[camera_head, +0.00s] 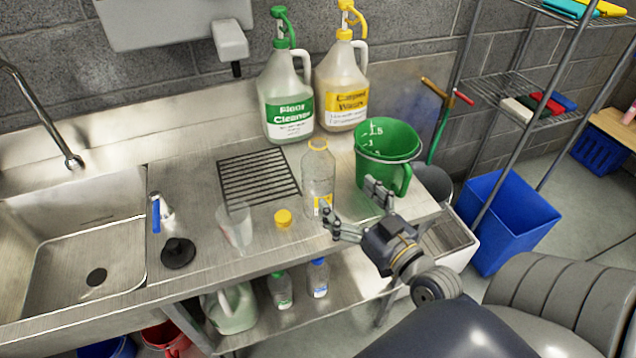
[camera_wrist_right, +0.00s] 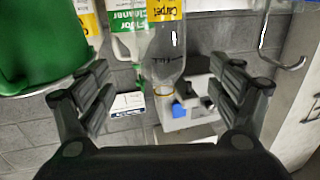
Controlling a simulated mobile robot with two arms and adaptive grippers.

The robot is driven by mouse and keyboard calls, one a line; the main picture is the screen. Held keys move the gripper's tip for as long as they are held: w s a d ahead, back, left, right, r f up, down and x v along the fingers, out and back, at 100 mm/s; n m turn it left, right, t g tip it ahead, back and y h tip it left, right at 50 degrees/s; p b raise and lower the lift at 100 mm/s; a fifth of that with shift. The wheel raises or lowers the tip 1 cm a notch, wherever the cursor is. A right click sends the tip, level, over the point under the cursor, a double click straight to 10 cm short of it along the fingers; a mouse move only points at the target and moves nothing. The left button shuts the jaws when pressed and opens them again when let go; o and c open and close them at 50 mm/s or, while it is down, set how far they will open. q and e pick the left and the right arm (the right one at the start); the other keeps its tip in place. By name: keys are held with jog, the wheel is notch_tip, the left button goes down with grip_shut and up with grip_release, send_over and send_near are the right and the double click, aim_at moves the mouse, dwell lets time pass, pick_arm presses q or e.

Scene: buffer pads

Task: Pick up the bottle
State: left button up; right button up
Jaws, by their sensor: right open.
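A clear bottle (camera_head: 318,182) with a yellow label stands upright on the steel counter, its neck uncapped as far as I can see. A yellow cap (camera_head: 283,218) lies on the counter to its left. My right gripper (camera_head: 354,208) is open, with its fingers just to the right of and in front of the bottle. In the right wrist view, which looks upside down, the bottle (camera_wrist_right: 164,50) shows beyond and between the open fingers (camera_wrist_right: 160,88). No contact is visible. My left gripper is not in view.
A green measuring jug (camera_head: 385,150) stands close right of the bottle. Large green-labelled (camera_head: 288,95) and yellow-labelled (camera_head: 342,85) jugs stand behind. A clear cup (camera_head: 236,226) and a black plug (camera_head: 178,252) are left. Small bottles (camera_head: 281,290) sit on the lower shelf.

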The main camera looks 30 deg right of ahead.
aim_at(329, 179)
jog(key=w+p, duration=0.1)
jog(key=w, duration=0.3)
jog(key=shift+r, duration=0.15)
jog(key=shift+w, duration=0.8)
jog(key=w+p, duration=0.2)
jog(key=w, duration=0.2)
jog(key=shift+w, duration=0.6)
jog(key=c, duration=1.2)
